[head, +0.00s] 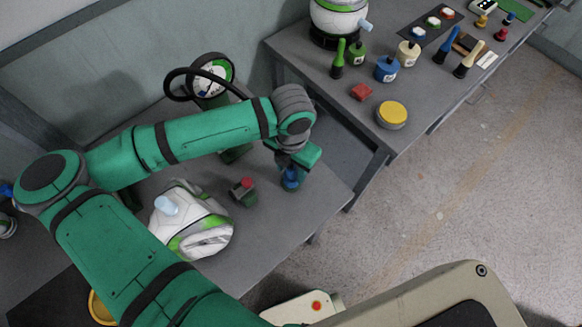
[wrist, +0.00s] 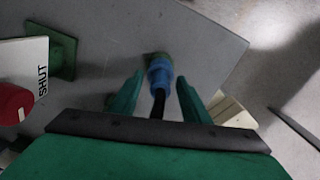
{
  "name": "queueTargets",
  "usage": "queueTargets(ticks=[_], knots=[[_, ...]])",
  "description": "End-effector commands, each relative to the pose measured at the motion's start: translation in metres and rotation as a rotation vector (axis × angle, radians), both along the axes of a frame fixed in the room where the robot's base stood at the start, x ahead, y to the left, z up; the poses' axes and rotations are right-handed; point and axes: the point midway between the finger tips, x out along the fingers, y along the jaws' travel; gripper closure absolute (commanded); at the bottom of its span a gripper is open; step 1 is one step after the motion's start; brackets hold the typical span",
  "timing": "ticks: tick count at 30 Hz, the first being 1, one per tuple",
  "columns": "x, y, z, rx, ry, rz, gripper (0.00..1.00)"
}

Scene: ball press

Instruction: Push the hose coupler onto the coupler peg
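The blue hose coupler (wrist: 160,72) is in the middle of the wrist view, with a black hose (wrist: 158,104) running from it toward my gripper. In the head view the blue coupler (head: 290,179) is near the right end of the grey table. My gripper (wrist: 161,82) has one green finger on each side of the coupler, with gaps showing, so it looks open. In the head view my gripper (head: 297,165) is just above the coupler. A green piece (wrist: 155,56) shows just beyond the coupler, perhaps the peg; I cannot tell whether the coupler is around it.
A white and green machine part (head: 200,228) stands in front. A round gauge (head: 213,78) stands at the back. A second table (head: 345,100) holds several small items.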

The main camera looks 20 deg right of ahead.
Motion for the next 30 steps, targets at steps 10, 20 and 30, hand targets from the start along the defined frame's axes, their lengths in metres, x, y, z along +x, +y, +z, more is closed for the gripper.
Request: queueTargets(ticks=[10, 20, 30], knots=[[0.001, 0.0, 0.029, 0.001, -0.004, -0.001, 0.57], [0.001, 0.0, 0.087, 0.001, -0.003, 0.0, 0.57], [0.001, 0.0, 0.108, 0.001, -0.001, 0.0, 0.57]])
